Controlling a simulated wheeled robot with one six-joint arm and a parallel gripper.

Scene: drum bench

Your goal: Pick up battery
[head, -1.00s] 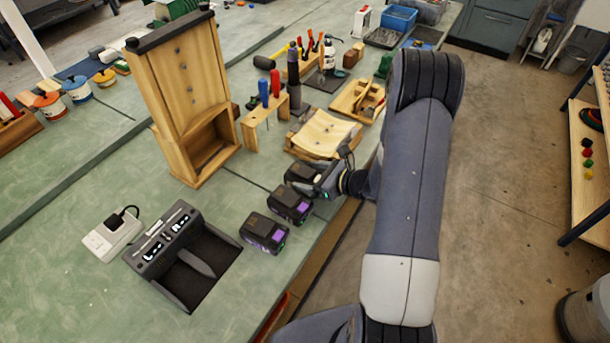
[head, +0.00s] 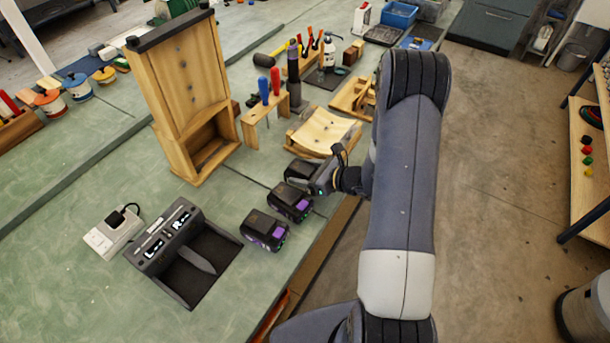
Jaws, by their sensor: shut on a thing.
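Several black batteries with purple marks stand in a row near the bench's right edge. The near battery (head: 264,231) and the middle battery (head: 290,202) stand free on the bench. The far battery (head: 300,172) is at my gripper (head: 318,181), which is shut on it from the right side. My gripper hides part of that battery, and I cannot tell whether it is clear of the bench. A dark charger (head: 182,252) with lit displays and an empty bay stands to the left.
A white plug adapter (head: 113,232) is beside the charger. A tall wooden stand (head: 183,100) rises behind the batteries. A curved wooden piece (head: 323,131) and a small screwdriver rack (head: 265,118) stand behind my gripper. Green bench top is free between charger and stand.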

